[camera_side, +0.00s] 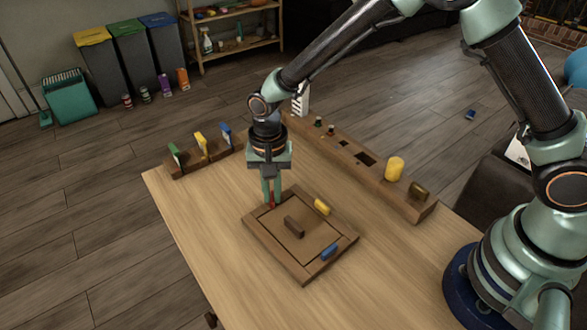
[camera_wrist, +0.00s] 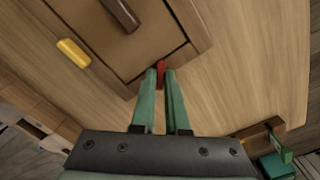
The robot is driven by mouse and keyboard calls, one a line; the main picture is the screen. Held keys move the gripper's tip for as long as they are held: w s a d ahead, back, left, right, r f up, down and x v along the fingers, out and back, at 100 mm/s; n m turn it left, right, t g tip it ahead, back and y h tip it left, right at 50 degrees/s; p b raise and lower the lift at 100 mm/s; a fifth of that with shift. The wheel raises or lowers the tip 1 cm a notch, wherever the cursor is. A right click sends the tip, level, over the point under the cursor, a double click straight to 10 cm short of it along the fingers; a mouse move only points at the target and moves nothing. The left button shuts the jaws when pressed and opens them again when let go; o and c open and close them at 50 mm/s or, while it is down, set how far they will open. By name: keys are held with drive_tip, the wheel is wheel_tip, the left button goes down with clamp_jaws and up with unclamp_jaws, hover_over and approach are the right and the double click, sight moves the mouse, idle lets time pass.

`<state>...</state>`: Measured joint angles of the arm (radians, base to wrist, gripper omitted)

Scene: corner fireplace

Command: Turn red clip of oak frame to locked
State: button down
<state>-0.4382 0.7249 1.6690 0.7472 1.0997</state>
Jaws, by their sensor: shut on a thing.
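The oak frame (camera_side: 268,244) lies flat on the table with a brown panel inside it; part of it also shows in the wrist view (camera_wrist: 205,32). The red clip (camera_wrist: 161,69) sits on one side of the frame, and only a little of it shows in the side view (camera_side: 272,205). My gripper (camera_side: 271,200) points down at that side and is shut on the red clip, with its fingertips (camera_wrist: 160,76) on either side of it. A yellow clip (camera_side: 322,207) and a blue clip (camera_side: 328,252) sit on other sides. A dark brown handle (camera_side: 294,227) stands on the panel.
A long wooden rail (camera_side: 325,143) holding a yellow cylinder (camera_side: 395,168) and other pieces lies behind the frame. A small wooden rack (camera_side: 190,164) with green, yellow and blue pieces stands left of my gripper. The table front (camera_side: 220,265) is clear.

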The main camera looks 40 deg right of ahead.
sight(273, 196)
drive_tip(key=n, duration=0.4)
drive_tip(key=shift+n, duration=2.1)
drive_tip(key=c, duration=0.9)
unclamp_jaws()
drive_tip(key=shift+r, duration=0.15)
wheel_tip(273, 196, up, 12)
drive_tip(key=shift+f, duration=0.1)
